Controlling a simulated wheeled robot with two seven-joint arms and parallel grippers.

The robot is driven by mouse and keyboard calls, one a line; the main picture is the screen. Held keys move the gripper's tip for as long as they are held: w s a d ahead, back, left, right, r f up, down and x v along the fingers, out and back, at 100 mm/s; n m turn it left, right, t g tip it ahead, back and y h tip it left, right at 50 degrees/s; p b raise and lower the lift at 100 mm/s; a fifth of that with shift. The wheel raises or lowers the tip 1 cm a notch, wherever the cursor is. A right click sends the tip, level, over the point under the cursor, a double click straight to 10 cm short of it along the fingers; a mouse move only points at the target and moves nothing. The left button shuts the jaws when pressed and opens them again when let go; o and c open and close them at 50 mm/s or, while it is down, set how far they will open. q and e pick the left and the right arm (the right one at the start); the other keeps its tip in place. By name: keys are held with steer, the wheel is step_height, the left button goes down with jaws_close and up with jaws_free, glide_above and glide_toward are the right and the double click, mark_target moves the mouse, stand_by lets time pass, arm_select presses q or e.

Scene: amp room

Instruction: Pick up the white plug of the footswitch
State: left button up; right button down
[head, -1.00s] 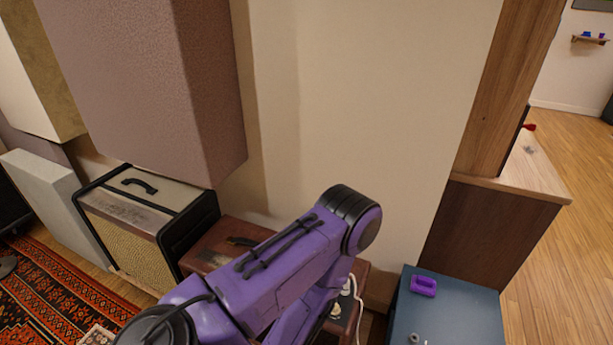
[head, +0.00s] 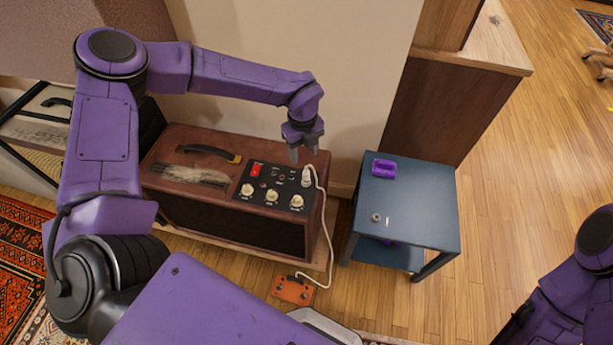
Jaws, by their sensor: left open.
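The white plug (head: 307,177) stands upright in the black control panel (head: 269,187) on top of the brown amp (head: 215,222). Its white cable (head: 325,222) runs over the amp's right edge and down to the orange footswitch (head: 292,290) on the floor. My left gripper (head: 304,157) points down just above the plug and slightly behind it in the picture. Its fingers are apart, with nothing seen between them. Whether they touch the plug I cannot tell. My right arm (head: 570,295) shows at the lower right edge; its gripper is not in view.
A red switch (head: 256,170) and several cream knobs (head: 271,196) sit on the panel near the plug. A blue-grey side table (head: 425,205) with a purple object (head: 384,168) stands to the right. The wall is close behind the amp. Wooden floor is open at the right.

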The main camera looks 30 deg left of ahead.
mark_target(307, 170)
arm_select(q)
steer(key=f, duration=1)
steer(key=shift+w+d+f, duration=0.3)
steer(key=shift+w, duration=0.05)
jaws_close()
